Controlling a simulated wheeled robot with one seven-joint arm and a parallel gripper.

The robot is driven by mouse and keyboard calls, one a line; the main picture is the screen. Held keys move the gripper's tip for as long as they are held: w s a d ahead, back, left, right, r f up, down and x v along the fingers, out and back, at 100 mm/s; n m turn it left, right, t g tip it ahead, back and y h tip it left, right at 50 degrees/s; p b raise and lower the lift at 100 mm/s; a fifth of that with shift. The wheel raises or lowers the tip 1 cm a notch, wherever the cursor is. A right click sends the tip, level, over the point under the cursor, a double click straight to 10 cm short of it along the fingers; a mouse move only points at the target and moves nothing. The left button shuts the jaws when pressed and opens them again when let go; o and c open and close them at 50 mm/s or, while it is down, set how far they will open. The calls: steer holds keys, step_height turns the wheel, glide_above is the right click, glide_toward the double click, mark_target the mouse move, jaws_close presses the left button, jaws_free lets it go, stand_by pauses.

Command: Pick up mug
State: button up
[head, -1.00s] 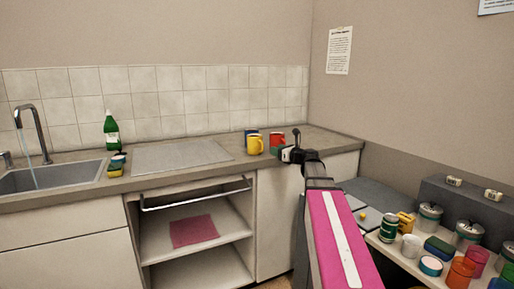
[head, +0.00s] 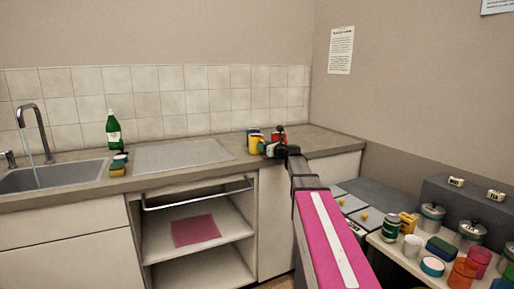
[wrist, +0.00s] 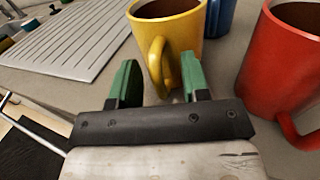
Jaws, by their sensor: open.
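A yellow mug (wrist: 168,30) with dark contents stands upright on the counter. Its handle (wrist: 160,68) points toward my gripper (wrist: 154,82) and lies between the two green fingertips. The gripper is open, and the right finger is close to the mug. I cannot tell whether it touches. A red mug (wrist: 285,60) stands to the right, and a blue mug (wrist: 221,18) is behind. In the head view, the yellow mug (head: 255,141) is at the counter's back right, partly hidden by my gripper (head: 268,149).
The ribbed drainboard (wrist: 60,42) lies to the left of the mugs. A sink (head: 50,176), a green bottle (head: 113,127) and sponges (head: 118,168) are further left. A low table (head: 405,250) with cans and cups is at the right. The counter's right end (head: 335,145) is clear.

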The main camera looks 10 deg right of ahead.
steer(key=shift+c, duration=0.3)
jaws_close()
steer(key=shift+r, duration=0.15)
steer(key=shift+r, duration=0.6)
step_height(320, 180, up, 2)
steer(key=shift+r, duration=0.25)
steer(key=s+a+r, duration=0.6)
steer(key=a+r, duration=0.1)
steer(key=a, duration=0.2)
steer(key=shift+s+a, duration=0.15)
steer(key=shift+a, duration=0.25)
